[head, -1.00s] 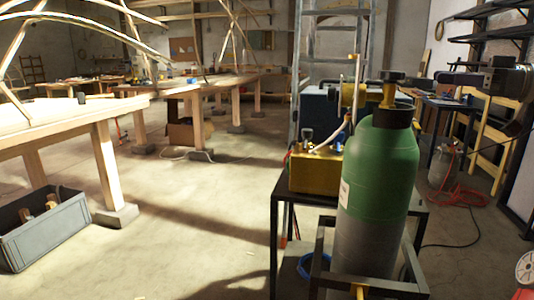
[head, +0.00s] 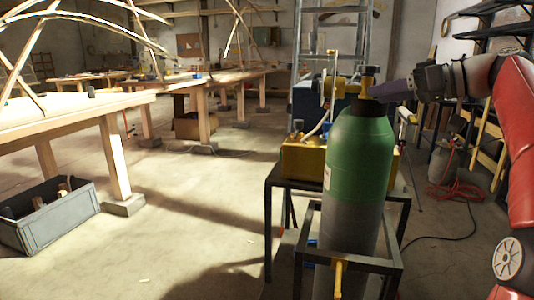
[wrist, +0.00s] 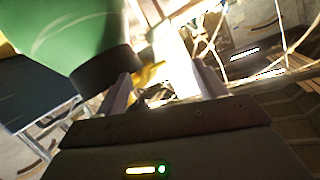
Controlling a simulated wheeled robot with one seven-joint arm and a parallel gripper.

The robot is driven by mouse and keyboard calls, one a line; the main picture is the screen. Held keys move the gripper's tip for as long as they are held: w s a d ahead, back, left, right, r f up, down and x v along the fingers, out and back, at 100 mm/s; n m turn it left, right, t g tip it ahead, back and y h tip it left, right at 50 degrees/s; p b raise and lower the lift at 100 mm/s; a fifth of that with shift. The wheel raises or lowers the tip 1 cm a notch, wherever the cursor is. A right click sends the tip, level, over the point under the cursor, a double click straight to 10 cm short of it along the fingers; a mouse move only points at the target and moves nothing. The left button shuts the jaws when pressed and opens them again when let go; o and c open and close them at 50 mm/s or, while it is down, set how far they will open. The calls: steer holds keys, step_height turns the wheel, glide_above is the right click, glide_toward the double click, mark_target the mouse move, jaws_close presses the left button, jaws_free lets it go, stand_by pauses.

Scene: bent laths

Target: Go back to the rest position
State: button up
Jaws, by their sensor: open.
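A gas cylinder (head: 358,150) with a green top and grey body stands upright in a black frame. Its dark collar (head: 366,107) and brass valve (head: 367,85) with a black knob are on top. My gripper (head: 375,92) comes in from the right at valve height, its fingers overlapping the valve's right side in the head view. In the wrist view my gripper (wrist: 162,88) has its two fingers apart, with the collar (wrist: 108,70) by the left finger and part of the yellow valve (wrist: 150,75) showing between them. I cannot tell whether they touch.
A yellow box (head: 305,158) with a hose sits on a black stand (head: 270,200) behind the cylinder. A wooden workbench (head: 120,105) and a grey crate (head: 45,228) are at left. Red hose (head: 460,190) lies on the floor at right. The middle floor is open.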

steer(key=s+a+f+m+g+h, duration=0.1)
steer(key=s+a+f+m+h, duration=0.2)
steer(key=a+f, duration=0.4)
steer(key=s+a+f+m+g+h, duration=0.1)
steer(key=s+a+f+m+h, duration=0.1)
steer(key=s+a+f+h, duration=0.35)
steer(key=s+d+f+m+h, duration=0.3)
steer(key=s+f+h, duration=0.1)
steer(key=s+f, duration=1.6)
step_height(320, 180, down, 2)
steer(key=shift+f, duration=0.25)
